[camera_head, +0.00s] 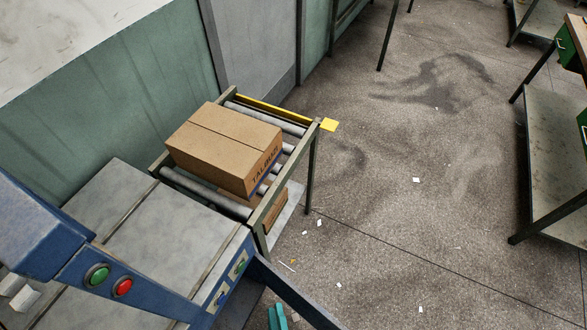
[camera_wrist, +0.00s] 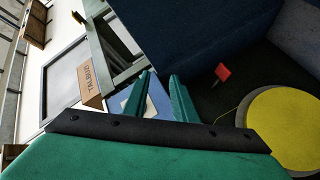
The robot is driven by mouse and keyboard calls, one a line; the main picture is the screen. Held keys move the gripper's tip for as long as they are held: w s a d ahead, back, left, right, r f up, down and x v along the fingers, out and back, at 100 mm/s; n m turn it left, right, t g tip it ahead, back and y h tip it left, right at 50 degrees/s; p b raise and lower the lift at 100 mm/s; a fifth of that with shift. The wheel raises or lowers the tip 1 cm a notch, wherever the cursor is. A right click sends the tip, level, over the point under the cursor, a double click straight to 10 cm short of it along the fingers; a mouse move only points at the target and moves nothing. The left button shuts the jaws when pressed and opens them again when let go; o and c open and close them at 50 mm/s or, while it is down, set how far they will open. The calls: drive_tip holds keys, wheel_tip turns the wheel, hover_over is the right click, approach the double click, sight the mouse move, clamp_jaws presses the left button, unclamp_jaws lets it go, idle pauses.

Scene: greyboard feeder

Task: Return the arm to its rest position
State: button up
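My gripper (camera_wrist: 162,92) shows in the wrist view as two teal fingers. They stand apart with a clear gap between them and nothing held. In the head view only the teal tips of my gripper (camera_head: 278,318) show at the bottom edge, beside the blue machine and over the floor. The rest of my arm is hidden or out of frame there.
A cardboard box (camera_head: 222,145) lies on the roller conveyor (camera_head: 313,150), also visible in the wrist view (camera_wrist: 90,84). The blue machine (camera_head: 60,245) has green and red buttons. Green-legged benches (camera_head: 555,150) stand right. The middle floor is open, with small scraps.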

drive_tip(key=s+d+r+m+h, duration=0.1)
drive_tip(key=r+m, duration=0.5)
drive_tip(key=r, duration=0.7)
drive_tip(key=s+d+r+m+h, duration=0.2)
drive_tip(key=r+m, duration=0.4)
drive_tip(key=r, duration=0.8)
drive_tip(key=s+d, duration=0.1)
drive_tip(key=d, duration=0.1)
drive_tip(key=shift+s+d+m+h, duration=0.3)
drive_tip(key=shift+m, duration=0.1)
drive_tip(key=shift+w+r, duration=0.1)
